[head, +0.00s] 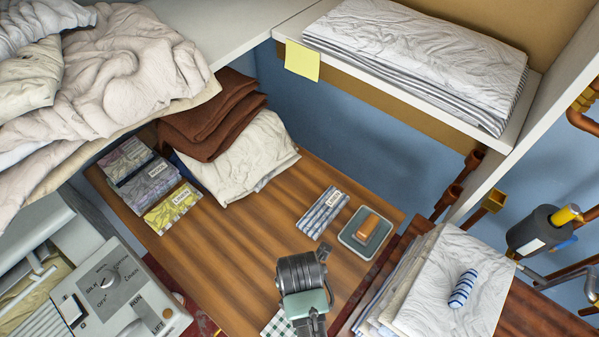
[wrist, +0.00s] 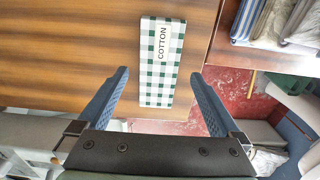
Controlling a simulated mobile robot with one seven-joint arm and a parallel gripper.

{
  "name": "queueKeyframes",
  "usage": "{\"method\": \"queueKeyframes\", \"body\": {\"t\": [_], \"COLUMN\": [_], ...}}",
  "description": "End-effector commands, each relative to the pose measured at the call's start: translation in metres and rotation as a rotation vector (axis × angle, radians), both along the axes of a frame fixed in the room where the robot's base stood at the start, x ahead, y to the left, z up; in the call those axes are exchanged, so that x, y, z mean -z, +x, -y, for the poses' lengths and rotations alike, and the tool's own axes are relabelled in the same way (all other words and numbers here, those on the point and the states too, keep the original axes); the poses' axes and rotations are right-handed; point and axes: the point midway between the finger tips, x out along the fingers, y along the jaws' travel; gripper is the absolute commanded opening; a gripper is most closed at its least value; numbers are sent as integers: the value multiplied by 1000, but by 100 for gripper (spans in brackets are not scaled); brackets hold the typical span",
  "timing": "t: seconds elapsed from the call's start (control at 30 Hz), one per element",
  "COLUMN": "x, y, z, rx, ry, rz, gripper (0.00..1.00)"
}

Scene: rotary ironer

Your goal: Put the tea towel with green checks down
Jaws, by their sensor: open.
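The tea towel with green checks (wrist: 158,82) is a folded white and dark green strip with a label reading COTTON. In the wrist view it lies flat on the wooden table, its near end close to the table's edge. In the head view only a part of it (head: 275,326) shows at the bottom, beside my arm. My gripper (wrist: 160,74) is open, with one blue finger to each side of the towel in the picture and a clear gap on both sides. The fingertips are hidden in the head view, and their height above the table is hard to tell.
The wooden table (head: 228,238) also holds a blue-striped LINEN towel (head: 323,212), a tray (head: 350,240) with an orange-brown block, several labelled packs (head: 148,185) and folded brown cloths (head: 207,120). A linen stack (head: 455,275) stands right, the ironer (head: 100,290) left. The table's middle is clear.

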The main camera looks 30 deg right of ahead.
Motion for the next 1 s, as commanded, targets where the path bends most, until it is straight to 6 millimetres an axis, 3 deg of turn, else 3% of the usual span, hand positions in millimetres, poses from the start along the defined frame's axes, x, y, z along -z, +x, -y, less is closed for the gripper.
{"method": "queueKeyframes", "body": {"t": [0.1,0.3,0.73,0.87,0.97,1.0], "x": [-26,-54,-67,-96,-148,-177], "y": [1,1,7,52,113,138], "z": [0,0,1,5,8,7], "rx": [0,0,17,139,321,406], "ry": [-1,-1,-6,-39,-36,-13], "rz": [4,1,21,185,434,551], "gripper": [100,100,100,100,100,100]}}
